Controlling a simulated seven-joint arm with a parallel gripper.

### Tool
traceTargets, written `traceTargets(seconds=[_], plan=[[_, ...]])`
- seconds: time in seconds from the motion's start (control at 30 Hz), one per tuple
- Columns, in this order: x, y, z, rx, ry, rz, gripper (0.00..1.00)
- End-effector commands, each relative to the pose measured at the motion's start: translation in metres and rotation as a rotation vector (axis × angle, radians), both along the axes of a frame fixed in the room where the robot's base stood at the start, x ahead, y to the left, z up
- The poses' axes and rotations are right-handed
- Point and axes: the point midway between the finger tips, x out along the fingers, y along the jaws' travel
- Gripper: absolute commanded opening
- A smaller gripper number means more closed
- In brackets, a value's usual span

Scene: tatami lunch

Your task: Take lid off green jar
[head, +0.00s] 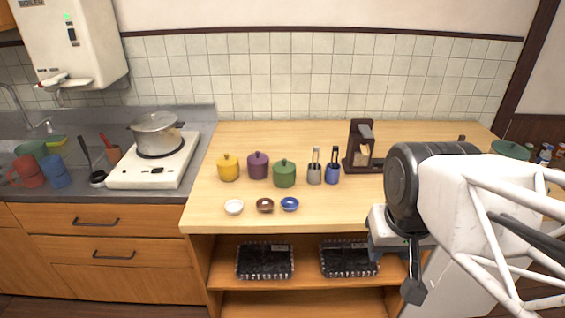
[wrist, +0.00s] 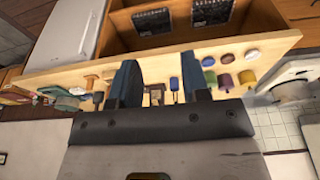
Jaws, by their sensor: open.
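The green jar (head: 284,177) stands upright on the wooden counter, with its green knobbed lid (head: 284,164) seated on top. It is the rightmost of a row with a purple jar (head: 258,168) and a yellow jar (head: 228,171). In the wrist view the green jar (wrist: 211,78) shows small, just right of the right finger. My gripper (wrist: 162,78) is open and empty, its two blue-grey fingers apart. In the head view it hangs at the right, near the counter's front edge, well away from the jar.
White, brown and blue bowls (head: 289,204) sit in front of the jars. Grey and blue utensil holders (head: 332,177) and a dark brown stand (head: 359,150) are to their right. A pot (head: 156,132) sits on a stove at left. The counter's front middle is clear.

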Motion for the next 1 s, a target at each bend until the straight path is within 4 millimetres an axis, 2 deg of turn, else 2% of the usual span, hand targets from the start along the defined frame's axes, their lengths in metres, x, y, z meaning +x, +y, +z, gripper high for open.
traceTargets(seconds=[0.27,0.37,0.67,1.0], plan=[[0.0,0.0,0.0,0.0,0.0,0.0,0.43],[0.0,0.0,0.0,0.0,0.0,0.0,0.55],[0.0,0.0,0.0,0.0,0.0,0.0,1.0],[0.0034,0.0003,0.0013,-0.001,0.002,0.004,1.0]])
